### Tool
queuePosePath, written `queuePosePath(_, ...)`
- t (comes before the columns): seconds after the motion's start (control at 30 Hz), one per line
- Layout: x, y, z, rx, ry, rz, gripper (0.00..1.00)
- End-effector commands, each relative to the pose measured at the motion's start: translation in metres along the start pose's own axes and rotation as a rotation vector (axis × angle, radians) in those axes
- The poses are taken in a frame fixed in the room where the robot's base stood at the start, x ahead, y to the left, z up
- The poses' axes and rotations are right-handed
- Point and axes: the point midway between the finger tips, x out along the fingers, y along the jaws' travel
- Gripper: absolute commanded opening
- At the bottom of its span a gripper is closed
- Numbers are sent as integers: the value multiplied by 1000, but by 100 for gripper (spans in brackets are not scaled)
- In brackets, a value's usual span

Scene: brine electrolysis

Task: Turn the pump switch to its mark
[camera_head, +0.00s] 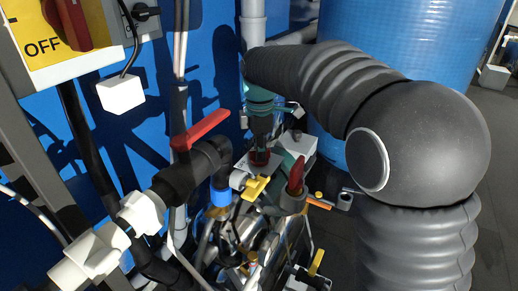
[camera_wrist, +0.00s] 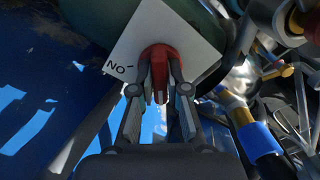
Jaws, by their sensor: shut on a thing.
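The pump switch, a red knob (camera_wrist: 160,56) on a white plate (camera_wrist: 190,38), is between my gripper's (camera_wrist: 161,82) two fingers in the wrist view. The fingers are shut on it from both sides. Dark letters, seemingly ON upside down, and a short mark stand on the plate to the left of the knob. The fingers hide parts of the knob, so its exact angle is hard to tell.
Red-handled (camera_head: 296,176) and yellow-handled (camera_head: 256,188) valves stand close by. Black and white pipes with a red lever (camera_head: 201,129) are at left. A yellow OFF panel (camera_head: 40,45) is upper left; a large blue tank (camera_head: 420,40) stands behind my arm.

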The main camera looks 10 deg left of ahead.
Motion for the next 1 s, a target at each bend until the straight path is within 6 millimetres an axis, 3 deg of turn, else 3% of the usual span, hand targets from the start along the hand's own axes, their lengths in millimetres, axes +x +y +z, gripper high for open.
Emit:
queuePosePath(0.77,0,1,0,-109,-1,5,0)
queuePosePath(0.8,0,1,0,-109,-1,5,17)
queuePosePath(0.9,0,1,0,-108,-1,4,40)
queuePosePath(1.0,0,1,0,-108,0,3,40)
